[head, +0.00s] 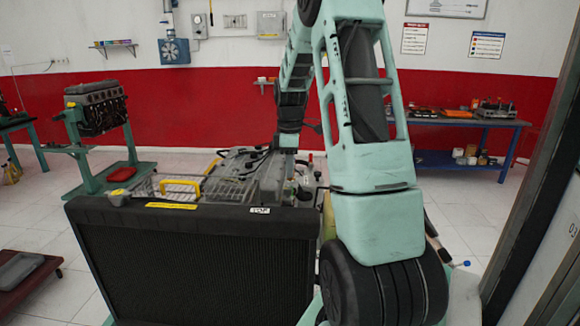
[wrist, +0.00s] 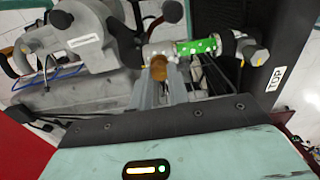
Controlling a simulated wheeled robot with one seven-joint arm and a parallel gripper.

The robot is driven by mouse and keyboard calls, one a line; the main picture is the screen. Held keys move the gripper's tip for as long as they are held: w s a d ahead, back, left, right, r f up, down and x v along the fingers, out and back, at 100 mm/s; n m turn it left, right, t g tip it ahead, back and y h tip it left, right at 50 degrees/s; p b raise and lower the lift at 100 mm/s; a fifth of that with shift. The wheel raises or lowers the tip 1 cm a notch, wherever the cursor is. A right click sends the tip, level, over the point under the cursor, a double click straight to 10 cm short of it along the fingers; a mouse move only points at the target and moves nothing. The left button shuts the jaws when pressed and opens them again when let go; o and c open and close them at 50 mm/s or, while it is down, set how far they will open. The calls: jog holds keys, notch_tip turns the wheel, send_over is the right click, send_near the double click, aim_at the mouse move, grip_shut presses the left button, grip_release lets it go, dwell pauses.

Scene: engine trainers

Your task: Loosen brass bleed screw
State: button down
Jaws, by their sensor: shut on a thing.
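The brass bleed screw (wrist: 158,69) shows in the wrist view as a small golden-brown piece at the tips of my gripper (wrist: 160,79). The two grey fingers are shut on it, one on each side, and they hide part of it. A silvery metal fitting lies just beyond it. A green sleeve with pale dots (wrist: 196,46) is right of that fitting. In the head view my arm reaches down to the engine trainer (head: 240,172); the fingertips and the screw are too small or hidden to make out there.
A black radiator (head: 190,262) stands at the front of the trainer, with a "TOP" label. A blue workbench (head: 460,123) stands behind; white floor lies around.

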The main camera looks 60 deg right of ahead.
jog(key=c, duration=1.3)
grip_release()
jog(key=shift+c, duration=0.2)
jog(key=shift+r, duration=0.15)
notch_tip(320, 180, up, 17)
jog(key=b, duration=0.2)
jog(key=shift+b, duration=0.3)
